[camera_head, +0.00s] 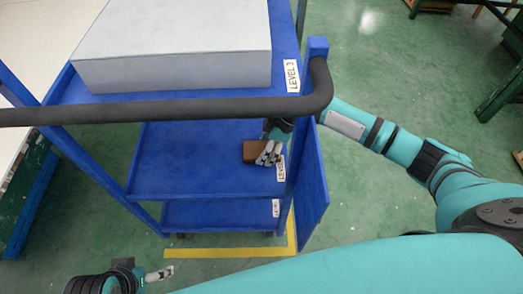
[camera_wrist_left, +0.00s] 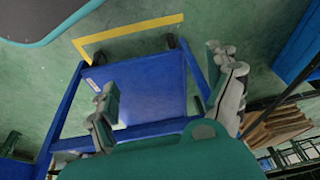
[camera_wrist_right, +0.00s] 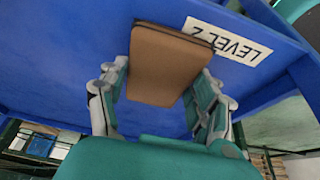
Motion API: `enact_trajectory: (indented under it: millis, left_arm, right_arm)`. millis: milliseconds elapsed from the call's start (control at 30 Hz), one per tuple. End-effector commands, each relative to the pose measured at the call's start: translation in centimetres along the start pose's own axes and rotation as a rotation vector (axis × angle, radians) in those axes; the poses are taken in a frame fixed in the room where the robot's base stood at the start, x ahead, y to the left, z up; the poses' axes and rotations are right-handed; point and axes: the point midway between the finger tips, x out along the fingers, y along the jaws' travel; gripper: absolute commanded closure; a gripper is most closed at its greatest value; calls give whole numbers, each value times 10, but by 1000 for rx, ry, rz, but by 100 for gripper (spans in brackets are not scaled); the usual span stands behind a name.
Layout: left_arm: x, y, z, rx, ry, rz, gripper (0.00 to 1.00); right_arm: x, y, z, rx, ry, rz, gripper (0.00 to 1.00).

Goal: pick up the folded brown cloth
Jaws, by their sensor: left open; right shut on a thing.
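The folded brown cloth (camera_head: 252,150) is at the right end of the middle shelf of the blue cart, by the LEVEL 2 label. My right gripper (camera_head: 269,153) is at it, its arm reaching in past the cart's right post. In the right wrist view the cloth (camera_wrist_right: 168,62) lies between the two fingers of my right gripper (camera_wrist_right: 158,95), which is shut on it. I cannot tell whether the cloth still touches the shelf. My left gripper (camera_head: 168,272) is open and empty at the lower left, in front of the cart; its fingers also show in the left wrist view (camera_wrist_left: 165,95).
The blue cart's middle shelf (camera_head: 185,165) is otherwise bare. A large light grey box (camera_head: 170,75) fills much of the top shelf. A black handle bar (camera_head: 170,108) crosses above the middle shelf. Blue posts and a right side panel (camera_head: 312,185) bound the cart. Yellow tape (camera_head: 225,252) marks the floor.

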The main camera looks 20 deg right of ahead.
Motion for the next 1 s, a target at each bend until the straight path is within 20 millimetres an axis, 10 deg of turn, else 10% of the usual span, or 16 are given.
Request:
enact_trajectory:
  millis: [600, 1000]
  left_arm:
    - [8, 1, -3, 0, -14, 3, 11]
    - [52, 2, 1, 3, -33, 6, 11]
  right_arm:
    - [-37, 1, -15, -2, 1, 2, 65]
    - [-74, 0, 86, 6, -6, 0, 65]
